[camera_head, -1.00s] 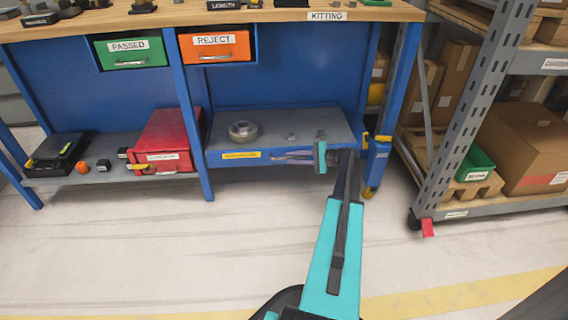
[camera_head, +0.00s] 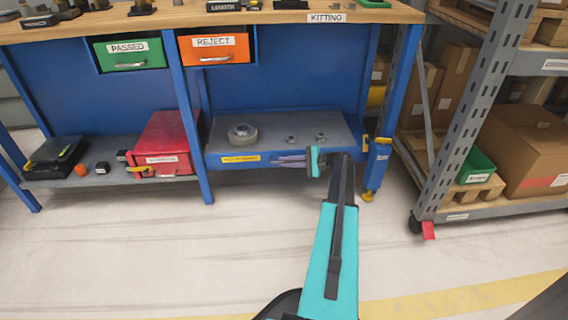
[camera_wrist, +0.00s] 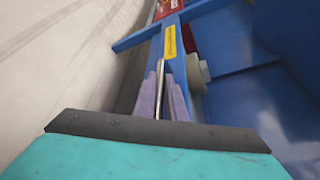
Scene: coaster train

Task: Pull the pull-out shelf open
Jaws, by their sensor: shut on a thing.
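The pull-out shelf (camera_head: 268,127) is a grey board with a blue front edge and a yellow label, low under the right half of the workbench. In the wrist view its blue front (camera_wrist: 172,60) runs away from me. My gripper (camera_head: 290,160) is at the front edge, right of the label. In the wrist view, the purple fingers of my gripper (camera_wrist: 163,98) are shut on the thin metal bar handle (camera_wrist: 161,75), one on each side. Most of the handle is hidden in the head view. How far out the shelf stands is hard to tell.
A round metal part (camera_head: 243,133) and two small nut-like parts (camera_head: 291,139) rest on the shelf. A red box (camera_head: 163,145) sits left of the bench leg. A grey rack (camera_head: 462,125) with cartons stands right. The floor (camera_head: 150,250) in front is clear.

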